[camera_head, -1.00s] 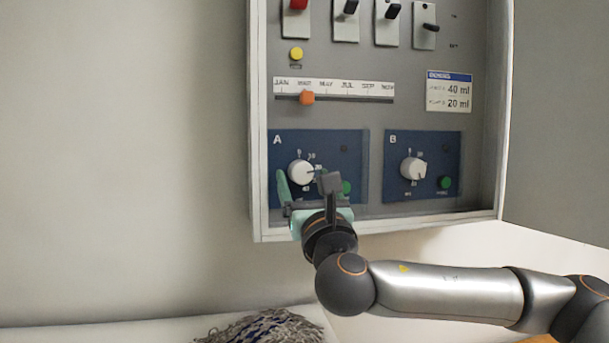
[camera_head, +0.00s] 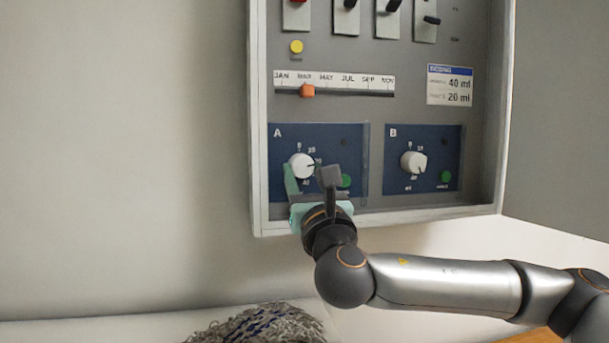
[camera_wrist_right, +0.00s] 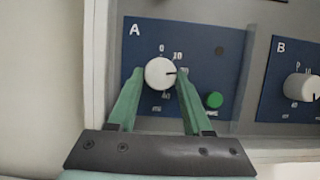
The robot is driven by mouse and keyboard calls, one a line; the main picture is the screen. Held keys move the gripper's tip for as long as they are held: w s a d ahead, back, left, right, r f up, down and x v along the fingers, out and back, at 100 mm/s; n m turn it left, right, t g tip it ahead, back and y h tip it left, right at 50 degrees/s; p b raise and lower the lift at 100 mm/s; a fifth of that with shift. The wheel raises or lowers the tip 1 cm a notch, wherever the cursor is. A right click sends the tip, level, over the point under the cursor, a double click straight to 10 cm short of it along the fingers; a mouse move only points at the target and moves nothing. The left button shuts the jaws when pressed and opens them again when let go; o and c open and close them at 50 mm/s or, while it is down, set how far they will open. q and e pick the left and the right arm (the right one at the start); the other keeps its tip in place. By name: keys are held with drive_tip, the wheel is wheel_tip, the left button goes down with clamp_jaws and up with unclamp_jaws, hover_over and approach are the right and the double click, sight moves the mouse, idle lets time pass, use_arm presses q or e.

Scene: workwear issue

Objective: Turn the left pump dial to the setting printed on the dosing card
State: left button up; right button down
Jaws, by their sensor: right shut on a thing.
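The left pump dial (camera_head: 302,165) is a white knob on blue panel A (camera_head: 356,140), and it also shows in the right wrist view (camera_wrist_right: 160,73). Its dark pointer mark points right, near the printed numbers at the dial's right side. My right gripper (camera_head: 311,176) is shut on this dial, with a green finger on either side of it in the right wrist view (camera_wrist_right: 160,84). The dosing card (camera_head: 450,86) at upper right reads 40 ml on its upper line and 20 ml on its lower line. My left gripper is not in view.
Panel B (camera_head: 455,150) with its own white dial (camera_head: 413,162) is to the right. Green buttons (camera_head: 446,176) sit beside the dials. An orange slider (camera_head: 307,91), a yellow button (camera_head: 296,47) and several switches are above. The cabinet frame (camera_head: 380,223) borders the panels below.

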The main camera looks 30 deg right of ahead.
drive_tip(key=shift+f, duration=0.1)
drive_tip(key=shift+f+m+b, duration=0.1)
drive_tip(key=shift+m+b, duration=0.5)
drive_tip(key=shift+m, duration=0.1)
drive_tip(key=m+h+b, duration=0.2)
drive_tip(key=m, duration=0.1)
drive_tip(key=shift+a+g, duration=0.2)
drive_tip(key=shift+g, duration=0.2)
drive_tip(key=m+g+h+b, duration=0.1)
drive_tip(key=m, duration=0.1)
drive_tip(key=m+h+b, duration=0.1)
drive_tip(key=m, duration=0.2)
drive_tip(key=shift+w+a+g, duration=0.1)
drive_tip(key=shift+a+g, duration=0.05)
drive_tip(key=shift+g, duration=0.25)
drive_tip(key=m, duration=0.2)
drive_tip(key=m+g+h, duration=0.1)
drive_tip(key=m, duration=0.1)
drive_tip(key=m+g, duration=0.1)
drive_tip(key=m, duration=0.1)
drive_tip(key=shift+a+r+b, duration=0.15)
drive_tip(key=shift+r+b, duration=0.15)
drive_tip(key=shift+b, duration=0.05)
drive_tip(key=m, duration=0.1)
drive_tip(key=m+g, duration=0.1)
drive_tip(key=m, duration=0.1)
drive_tip(key=m+g, duration=0.1)
drive_tip(key=m, duration=0.1)
drive_tip(key=shift+r+h, duration=0.3)
